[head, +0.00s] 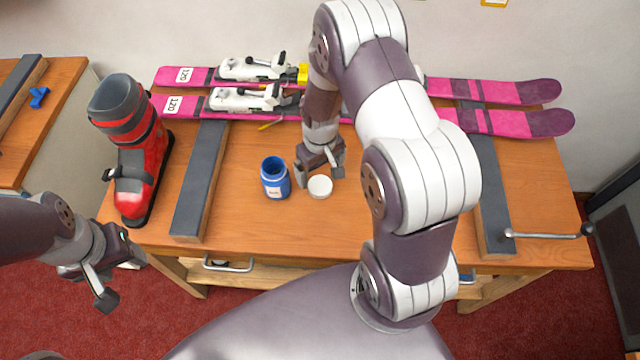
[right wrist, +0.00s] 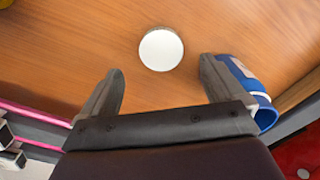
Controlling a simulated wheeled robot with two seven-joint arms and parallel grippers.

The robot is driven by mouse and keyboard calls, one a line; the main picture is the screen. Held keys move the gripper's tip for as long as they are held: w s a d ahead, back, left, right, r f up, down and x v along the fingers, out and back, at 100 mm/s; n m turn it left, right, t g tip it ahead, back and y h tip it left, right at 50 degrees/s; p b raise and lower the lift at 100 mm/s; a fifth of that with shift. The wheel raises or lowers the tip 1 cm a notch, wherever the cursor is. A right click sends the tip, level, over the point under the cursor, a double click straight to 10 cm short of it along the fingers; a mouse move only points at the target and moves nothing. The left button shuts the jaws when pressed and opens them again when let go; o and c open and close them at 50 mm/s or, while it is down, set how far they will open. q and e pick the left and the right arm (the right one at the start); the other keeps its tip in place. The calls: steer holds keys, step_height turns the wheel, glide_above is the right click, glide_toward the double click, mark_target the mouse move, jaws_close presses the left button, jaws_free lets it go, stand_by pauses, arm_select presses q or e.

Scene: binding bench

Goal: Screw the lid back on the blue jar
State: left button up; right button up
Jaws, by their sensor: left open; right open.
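The blue jar (head: 275,180) stands upright and open on the wooden bench, with a pale label on its front. It also shows in the right wrist view (right wrist: 240,80), partly behind a finger. The white lid (head: 320,187) lies flat on the bench just right of the jar; in the right wrist view the lid (right wrist: 161,49) is beyond the fingertips, between their lines. My right gripper (head: 320,172) is open and empty, low above the bench beside the lid, one finger close to the jar. Whether that finger touches the jar I cannot tell. My left gripper (head: 122,281) is open and empty, left of the bench front.
Two pink skis (head: 500,122) with bindings lie across the back of the bench on dark padded supports (head: 202,180). A red ski boot (head: 138,160) stands at the left. A crank handle (head: 545,235) juts out at the right. Bench around the lid's front is clear.

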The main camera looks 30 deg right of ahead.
mark_target(319, 184)
steer(key=shift+f, duration=0.1)
step_height(319, 184, down, 5)
steer(key=shift+a+p, duration=0.1)
steer(key=shift+p, duration=0.3)
steer(key=c, duration=1.2)
steer(key=shift+r, duration=0.5)
steer(key=r, duration=0.2)
steer(key=s+r, duration=0.1)
steer(key=r, duration=0.1)
steer(key=shift+s+b, duration=0.1)
steer(key=shift+b, duration=0.25)
steer(key=s+d+r, duration=0.2)
steer(key=s+r, duration=0.4)
steer(key=s, duration=0.4)
steer(key=shift+s, duration=0.15)
